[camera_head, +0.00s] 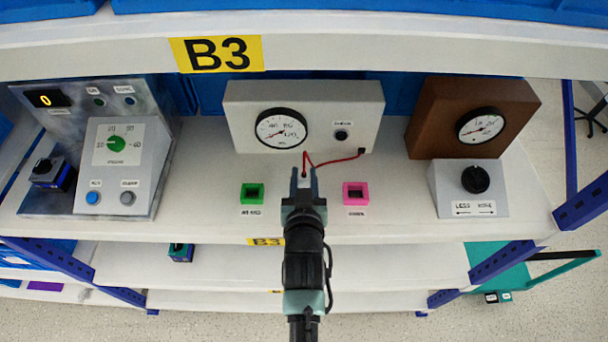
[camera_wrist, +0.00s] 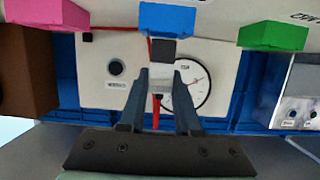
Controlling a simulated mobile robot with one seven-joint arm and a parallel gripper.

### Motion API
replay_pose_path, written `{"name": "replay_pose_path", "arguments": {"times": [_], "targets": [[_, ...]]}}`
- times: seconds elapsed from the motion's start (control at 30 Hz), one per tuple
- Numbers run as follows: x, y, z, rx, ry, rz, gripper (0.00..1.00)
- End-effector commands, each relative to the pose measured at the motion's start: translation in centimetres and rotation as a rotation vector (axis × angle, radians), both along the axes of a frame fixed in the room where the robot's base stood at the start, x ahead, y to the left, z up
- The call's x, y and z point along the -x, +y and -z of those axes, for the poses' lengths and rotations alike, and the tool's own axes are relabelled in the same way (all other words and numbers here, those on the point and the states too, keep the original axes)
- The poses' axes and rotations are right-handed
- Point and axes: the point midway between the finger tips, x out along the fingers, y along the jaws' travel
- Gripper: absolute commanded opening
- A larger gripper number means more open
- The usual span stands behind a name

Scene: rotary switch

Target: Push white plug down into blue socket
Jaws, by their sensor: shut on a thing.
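My gripper (camera_head: 304,184) is shut on the white plug (camera_wrist: 161,82), in the middle of the shelf's front. In the head view only a small pale part of the plug (camera_head: 303,181) shows between the fingers. A red wire runs from it. In the wrist view the blue socket (camera_wrist: 168,18) is just beyond my gripper (camera_wrist: 160,92). A dark block (camera_wrist: 162,50) lies between the plug's pale body and the socket; I cannot tell whether it touches the socket or has entered it. In the head view the blue socket is hidden behind my gripper.
A green socket (camera_head: 252,193) stands to the left and a pink socket (camera_head: 355,192) to the right. Behind is a white gauge box (camera_head: 240,120), joined to the red wire (camera_head: 335,161). A dial box (camera_head: 440,190) stands right, a grey control panel (camera_head: 150,135) left. The upper shelf (camera_head: 400,45) overhangs.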

Motion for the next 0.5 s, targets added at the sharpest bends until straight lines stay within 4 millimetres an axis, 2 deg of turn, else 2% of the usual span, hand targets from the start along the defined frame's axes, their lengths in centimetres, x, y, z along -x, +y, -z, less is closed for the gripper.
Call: {"name": "replay_pose_path", "arguments": {"times": [0.5], "targets": [[0.0,0.0,1.4,0.0,-0.001,0.0,0.0]]}}
